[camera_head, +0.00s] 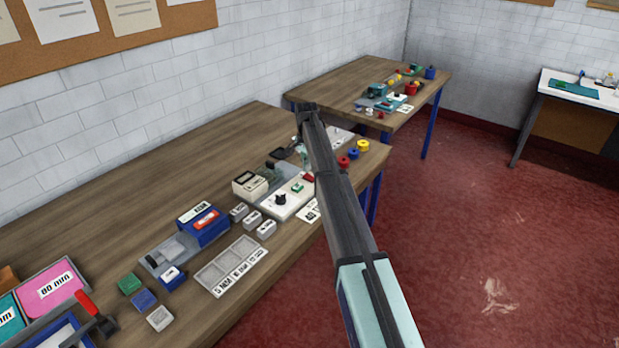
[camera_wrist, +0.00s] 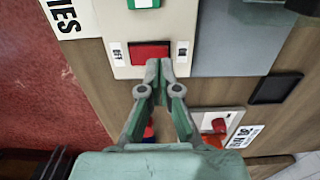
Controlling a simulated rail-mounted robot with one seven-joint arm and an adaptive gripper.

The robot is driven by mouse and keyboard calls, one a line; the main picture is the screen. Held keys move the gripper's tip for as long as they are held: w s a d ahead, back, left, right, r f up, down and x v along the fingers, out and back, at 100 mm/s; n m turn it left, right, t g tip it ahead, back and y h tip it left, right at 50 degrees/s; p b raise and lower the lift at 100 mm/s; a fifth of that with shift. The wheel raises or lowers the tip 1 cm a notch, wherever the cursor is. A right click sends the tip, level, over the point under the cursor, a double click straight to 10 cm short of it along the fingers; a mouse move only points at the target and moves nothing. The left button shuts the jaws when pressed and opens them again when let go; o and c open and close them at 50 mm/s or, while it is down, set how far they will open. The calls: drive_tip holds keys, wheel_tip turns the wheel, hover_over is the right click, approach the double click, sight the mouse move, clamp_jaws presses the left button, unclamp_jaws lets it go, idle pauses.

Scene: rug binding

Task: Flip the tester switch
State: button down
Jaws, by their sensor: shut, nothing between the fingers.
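The tester is a pale box (camera_head: 290,203) on the long table, with a black knob and a green button (camera_head: 298,187). Its red rocker switch (camera_head: 308,178) sits near the far end, beside my arm. In the wrist view the red switch (camera_wrist: 150,51) lies on the cream panel (camera_wrist: 121,71) between two small white labels, too small to read surely. My gripper (camera_wrist: 160,66) is shut and empty, its fingertips over the lower right edge of the switch. I cannot tell whether they touch it. In the head view my arm hides most of the gripper.
A second red control on a white base (camera_wrist: 214,122) stands right of my gripper. Red, blue and yellow spools (camera_head: 353,152) lie at the table's right end. Small grey blocks (camera_head: 252,219) and a sectioned tray (camera_head: 233,285) lie left of the tester. The table's back is clear.

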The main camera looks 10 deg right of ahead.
sight(307, 175)
drive_tip(key=shift+f+b, duration=0.4)
drive_tip(key=shift+f, duration=0.75)
idle(0.7)
drive_tip(key=shift+r, duration=0.1)
drive_tip(key=shift+r+p, duration=1.55)
drive_tip(key=shift+r, duration=1.9)
drive_tip(key=shift+f, duration=0.1)
